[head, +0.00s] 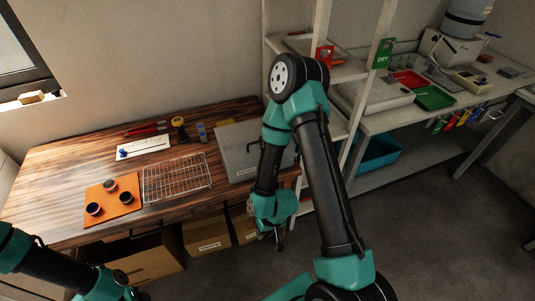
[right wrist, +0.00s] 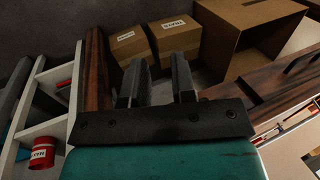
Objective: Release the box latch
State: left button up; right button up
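A grey box (head: 236,140) with a small label on its front stands at the right end of the wooden table.
The table (head: 60,165) also holds a wire rack (head: 177,180) and an orange mat (head: 120,206) with dark round cups. Cardboard boxes (head: 207,238) stand under it. A white shelf (head: 345,72) rises just right of the grey box.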

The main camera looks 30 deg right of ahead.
jog(key=shift+t, duration=0.3)
jog(key=w+d+r, duration=0.1)
jog(key=d, duration=0.1)
jog(key=w+d+r, duration=0.1)
jog(key=d, duration=0.1)
jog(key=w+d+r, duration=0.1)
jog(key=d, duration=0.1)
jog(key=shift+w+d+r, duration=0.1)
jog(key=shift+w+r, duration=0.1)
jog(key=shift+w, duration=0.05)
grip_shut()
jog(key=w+d+r+t, duration=0.2)
jog(key=d+r, duration=0.7)
jog(key=r, duration=0.2)
jog(key=w+d+r+t+y, duration=0.1)
jog(key=w+d+r+t, duration=0.1)
jog(key=d+r, duration=0.8)
jog(key=shift+w+r+n, duration=0.25)
jog(key=shift+r+n, duration=0.15)
jog(key=shift+r, duration=0.3)
